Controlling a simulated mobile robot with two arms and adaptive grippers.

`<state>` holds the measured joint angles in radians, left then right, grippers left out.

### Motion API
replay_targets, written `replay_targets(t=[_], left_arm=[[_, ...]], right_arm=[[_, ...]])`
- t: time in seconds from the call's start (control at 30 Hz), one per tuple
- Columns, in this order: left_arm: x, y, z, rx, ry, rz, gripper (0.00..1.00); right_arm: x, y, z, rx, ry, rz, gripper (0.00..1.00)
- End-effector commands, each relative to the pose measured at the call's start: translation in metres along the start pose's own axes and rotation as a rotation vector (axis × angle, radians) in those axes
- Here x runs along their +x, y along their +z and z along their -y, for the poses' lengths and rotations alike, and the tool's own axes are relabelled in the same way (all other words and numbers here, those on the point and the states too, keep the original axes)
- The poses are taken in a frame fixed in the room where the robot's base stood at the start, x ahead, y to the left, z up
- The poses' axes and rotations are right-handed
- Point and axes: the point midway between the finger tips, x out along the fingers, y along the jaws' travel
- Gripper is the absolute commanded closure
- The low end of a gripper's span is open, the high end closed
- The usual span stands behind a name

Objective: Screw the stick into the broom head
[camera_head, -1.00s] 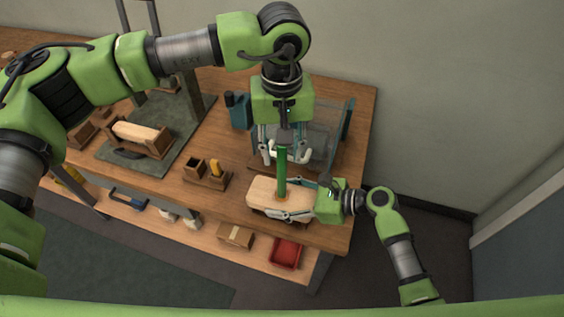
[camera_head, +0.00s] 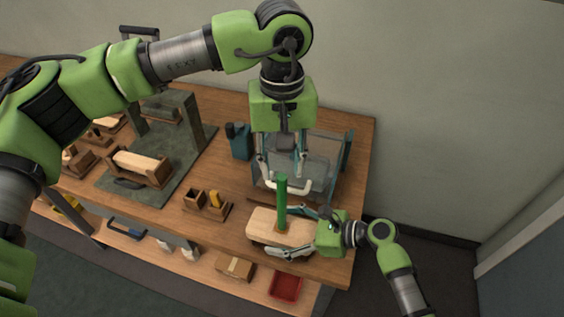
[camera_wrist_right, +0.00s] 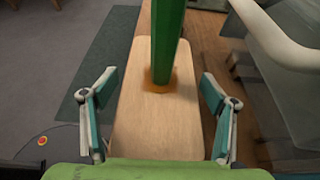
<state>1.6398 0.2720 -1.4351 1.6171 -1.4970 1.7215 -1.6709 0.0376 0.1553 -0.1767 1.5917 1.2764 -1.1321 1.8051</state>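The pale wooden broom head (camera_head: 263,228) lies at the table's front right. The green stick (camera_head: 282,203) stands upright in its middle, its lower end at an orange-brown ring. In the right wrist view the stick (camera_wrist_right: 166,45) rises from the broom head (camera_wrist_right: 158,130). My left gripper (camera_head: 285,183) is open around or just behind the stick's upper end. One finger (camera_wrist_right: 272,35) shows in the right wrist view, apart from the stick. My right gripper (camera_wrist_right: 160,72) is open, fingers on either side of the broom head, with small gaps seemingly visible.
A clear-walled case (camera_head: 325,165) stands behind the broom head, with a blue-grey bottle (camera_head: 239,142) to its left. A small wooden holder (camera_head: 207,203) is left of the broom head. A red bin (camera_head: 286,287) and a carton (camera_head: 235,267) sit on the lower shelf.

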Motion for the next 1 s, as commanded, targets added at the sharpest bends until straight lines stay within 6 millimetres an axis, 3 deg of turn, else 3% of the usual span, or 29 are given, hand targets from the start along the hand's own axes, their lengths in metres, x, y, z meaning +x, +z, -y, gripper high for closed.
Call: replay_targets(t=[0.27, 0.7, 1.0], left_arm=[[0.000, 0.000, 0.000, 0.000, 0.000, 0.000, 0.66], [0.000, 0.000, 0.000, 0.000, 0.000, 0.000, 0.66], [0.000, 0.000, 0.000, 0.000, 0.000, 0.000, 0.66]], right_arm=[[-0.013, -0.001, 0.001, 0.000, -0.003, -0.002, 0.21], [-0.100, -0.001, 0.000, 0.000, -0.001, -0.002, 0.21], [-0.120, 0.000, 0.000, 0.000, 0.000, -0.001, 0.21]])
